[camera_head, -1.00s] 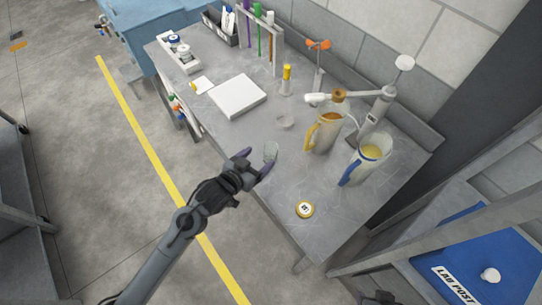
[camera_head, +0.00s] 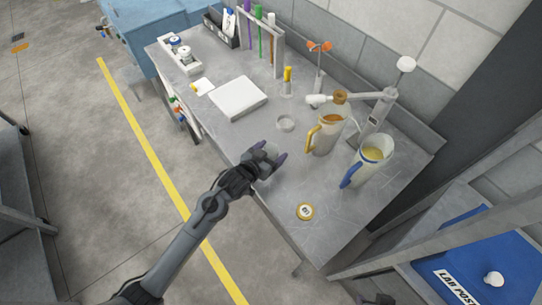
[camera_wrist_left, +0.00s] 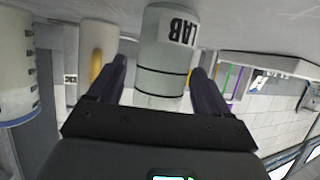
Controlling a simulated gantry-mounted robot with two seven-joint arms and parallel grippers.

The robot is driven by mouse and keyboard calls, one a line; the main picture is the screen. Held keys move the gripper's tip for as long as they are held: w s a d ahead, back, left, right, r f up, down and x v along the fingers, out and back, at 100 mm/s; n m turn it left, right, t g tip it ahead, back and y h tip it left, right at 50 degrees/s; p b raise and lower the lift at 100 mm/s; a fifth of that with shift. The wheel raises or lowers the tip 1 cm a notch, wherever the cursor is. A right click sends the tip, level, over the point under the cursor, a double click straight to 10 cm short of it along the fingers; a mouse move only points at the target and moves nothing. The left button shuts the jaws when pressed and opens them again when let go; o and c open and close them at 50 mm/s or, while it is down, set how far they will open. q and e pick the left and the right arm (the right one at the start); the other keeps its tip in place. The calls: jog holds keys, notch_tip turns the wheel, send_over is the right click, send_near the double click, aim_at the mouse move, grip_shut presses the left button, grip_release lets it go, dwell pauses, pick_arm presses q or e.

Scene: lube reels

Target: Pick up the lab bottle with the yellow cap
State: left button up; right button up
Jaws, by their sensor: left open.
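In the head view, a small clear bottle with a tall yellow cap (camera_head: 287,82) stands upright towards the back of the grey workbench (camera_head: 385,215). My left gripper (camera_head: 271,152) is open at the bench's front edge, nearer than that bottle. In the wrist view, which is upside down, a pale cylindrical container marked LAB (camera_wrist_left: 166,58) is between the left fingers (camera_wrist_left: 160,82), with gaps on both sides. Its lower picture end is hidden by the gripper, and I see no yellow cap on it.
A jug with a yellow handle (camera_head: 326,136) and one with a blue handle (camera_head: 368,161) stand right of the gripper. A small clear dish (camera_head: 286,123) lies behind it. A white slab (camera_head: 238,97) and tube rack (camera_head: 262,42) are farther back.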

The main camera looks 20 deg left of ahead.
pick_arm(q)
jog(key=shift+c, duration=0.3)
jog(key=c, duration=1)
jog(key=shift+o, duration=0.2)
jog(key=shift+r, duration=0.2)
